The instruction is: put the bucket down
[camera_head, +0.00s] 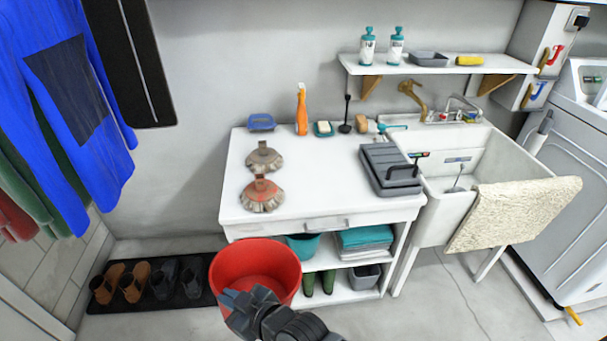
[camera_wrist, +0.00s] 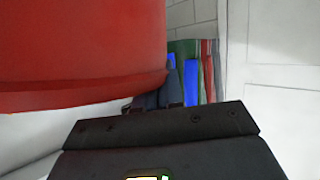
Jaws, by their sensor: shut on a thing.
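A red bucket (camera_head: 243,262) is in the lower middle of the head view, in front of the white table, its open top facing up. My gripper (camera_head: 238,300) is at the bucket's near side and is shut on it. In the wrist view the bucket's red wall (camera_wrist: 80,50) fills the upper left, just beyond the dark gripper body. The fingertips are hidden in the wrist view. The bucket's underside is hidden in the head view, so I cannot tell how high it is above the floor.
The white table (camera_head: 320,195) holds brushes and a grey case (camera_head: 388,168). Its lower shelf holds a teal bucket (camera_head: 303,245) and folded towels (camera_head: 362,240). Shoes stand on a black mat (camera_head: 205,295) at left. Clear floor (camera_head: 410,310) lies to the right. A sink (camera_head: 440,205) stands behind.

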